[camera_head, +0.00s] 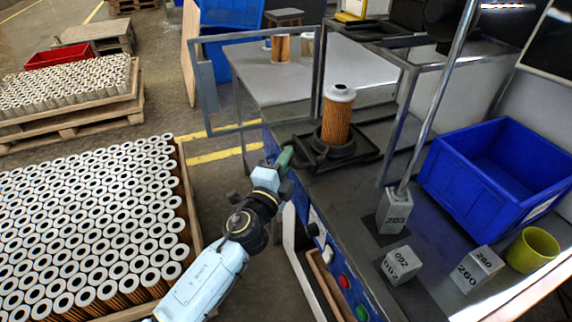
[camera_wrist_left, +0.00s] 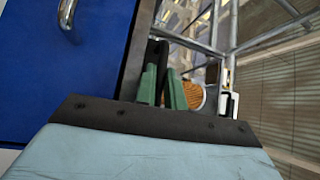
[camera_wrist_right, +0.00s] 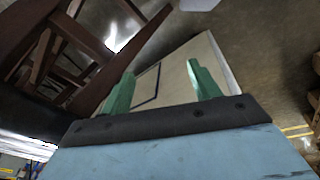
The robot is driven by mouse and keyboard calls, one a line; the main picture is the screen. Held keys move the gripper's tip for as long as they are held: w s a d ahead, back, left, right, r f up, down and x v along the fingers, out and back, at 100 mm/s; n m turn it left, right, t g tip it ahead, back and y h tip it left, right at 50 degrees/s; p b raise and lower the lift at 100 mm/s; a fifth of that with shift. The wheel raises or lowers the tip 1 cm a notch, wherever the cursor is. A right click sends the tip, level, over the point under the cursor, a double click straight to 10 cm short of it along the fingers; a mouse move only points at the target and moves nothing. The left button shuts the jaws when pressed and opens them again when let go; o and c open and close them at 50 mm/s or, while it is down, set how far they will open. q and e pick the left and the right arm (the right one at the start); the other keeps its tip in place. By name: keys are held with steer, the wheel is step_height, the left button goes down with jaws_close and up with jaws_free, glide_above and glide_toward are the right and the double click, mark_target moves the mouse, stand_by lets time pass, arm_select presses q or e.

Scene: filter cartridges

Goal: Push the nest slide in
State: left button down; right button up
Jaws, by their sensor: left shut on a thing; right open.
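The nest slide (camera_head: 366,157) is a dark flat plate on the grey bench, at the front of a metal frame. Its round black nest (camera_head: 330,151) holds an upright filter cartridge (camera_head: 336,118) with orange pleats and a pale top. My left gripper (camera_head: 286,158) is at the slide's near left edge. In the left wrist view, its green fingers (camera_wrist_left: 162,86) are shut on a dark part of the slide, mostly hidden; the cartridge (camera_wrist_left: 194,96) shows just beyond. My right gripper (camera_wrist_right: 162,88) is open and empty in the right wrist view, and out of the head view.
A blue bin (camera_head: 495,165), numbered grey blocks (camera_head: 395,211) and a yellow-green cup (camera_head: 532,250) stand on the bench to the right. A metal post rises from one block. Crated cartridges (camera_head: 90,225) fill the floor at left.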

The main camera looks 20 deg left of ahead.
arm_select(q)
steer(key=shift+s+a, duration=0.15)
steer(key=shift+a, duration=0.1)
steer(key=c, duration=1.5)
jaws_free()
steer(key=shift+d+f, duration=0.1)
steer(key=shift+s, duration=0.1)
